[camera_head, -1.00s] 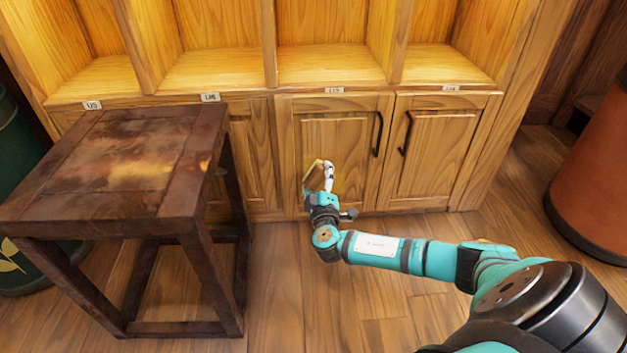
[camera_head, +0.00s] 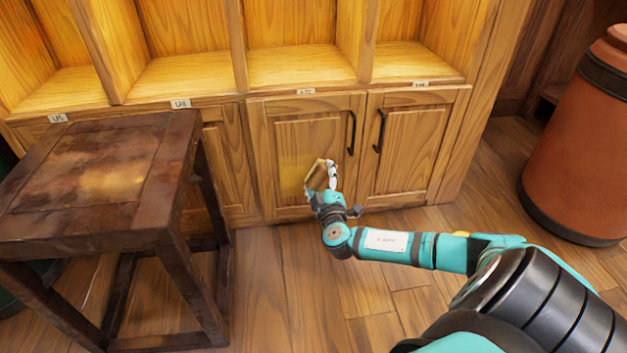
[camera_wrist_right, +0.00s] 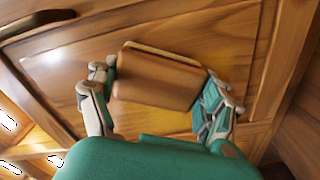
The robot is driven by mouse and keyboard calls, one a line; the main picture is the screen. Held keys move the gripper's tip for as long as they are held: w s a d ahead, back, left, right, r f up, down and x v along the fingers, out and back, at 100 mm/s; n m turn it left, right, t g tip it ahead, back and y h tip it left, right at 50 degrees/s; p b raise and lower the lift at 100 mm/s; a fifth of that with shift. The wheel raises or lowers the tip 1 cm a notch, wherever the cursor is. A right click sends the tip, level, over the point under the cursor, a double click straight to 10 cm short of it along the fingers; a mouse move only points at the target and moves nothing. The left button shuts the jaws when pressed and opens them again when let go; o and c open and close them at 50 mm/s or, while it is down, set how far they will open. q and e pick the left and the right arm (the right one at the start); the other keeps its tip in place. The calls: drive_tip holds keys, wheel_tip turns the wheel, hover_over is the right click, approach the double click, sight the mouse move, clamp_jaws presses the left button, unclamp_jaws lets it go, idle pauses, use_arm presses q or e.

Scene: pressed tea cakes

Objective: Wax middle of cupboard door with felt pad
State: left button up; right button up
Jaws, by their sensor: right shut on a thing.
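The wooden cupboard door (camera_head: 309,136) with a black vertical handle (camera_head: 351,132) is closed, below the shelves. My right gripper (camera_head: 322,176) is in front of its lower middle. In the right wrist view, the gripper (camera_wrist_right: 158,95) is shut on the felt pad (camera_wrist_right: 160,78), a tan-brown block held between its two fingers. The pad is close to the door panel (camera_wrist_right: 70,62); I cannot tell whether it touches. A paler yellowish patch shows on the panel beside the gripper in the head view. My left gripper is not in view.
A dark worn wooden stool (camera_head: 100,170) stands at the left, in front of the cupboard. A terracotta-coloured barrel (camera_head: 585,140) stands at the right. Open lit shelves (camera_head: 300,65) are above the doors. Wooden floor (camera_head: 285,270) is clear between stool and my right arm.

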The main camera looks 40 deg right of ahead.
sight(326, 172)
drive_tip(key=shift+s+d, duration=0.25)
drive_tip(key=shift+d, duration=0.3)
drive_tip(key=shift+a+r+p, duration=0.1)
drive_tip(key=shift+r+p, duration=1.1)
drive_tip(key=shift+r, duration=0.25)
drive_tip(key=shift+w+a+f, duration=0.1)
drive_tip(key=shift+w+a, duration=0.15)
drive_tip(key=shift+a, duration=0.25)
drive_tip(key=shift+w+a+b, duration=0.15)
drive_tip(key=shift+w+a, duration=0.45)
drive_tip(key=shift+a, duration=0.4)
drive_tip(key=shift+w+a+b, duration=0.2)
drive_tip(key=shift+w+a, duration=0.4)
drive_tip(key=shift+a, duration=0.35)
drive_tip(key=shift+w+a+b, duration=0.15)
drive_tip(key=shift+w+a, duration=0.45)
drive_tip(key=shift+a, duration=0.4)
drive_tip(key=shift+w+a+b, duration=0.25)
drive_tip(key=shift+w+a, duration=0.3)
drive_tip(key=shift+a, duration=0.25)
drive_tip(key=shift+w+a+b, duration=0.25)
drive_tip(key=shift+w+a, duration=0.3)
drive_tip(key=shift+a, duration=0.25)
drive_tip(key=shift+s, duration=0.1)
drive_tip(key=shift+p+v, duration=0.9)
drive_tip(key=shift+v, duration=2.05)
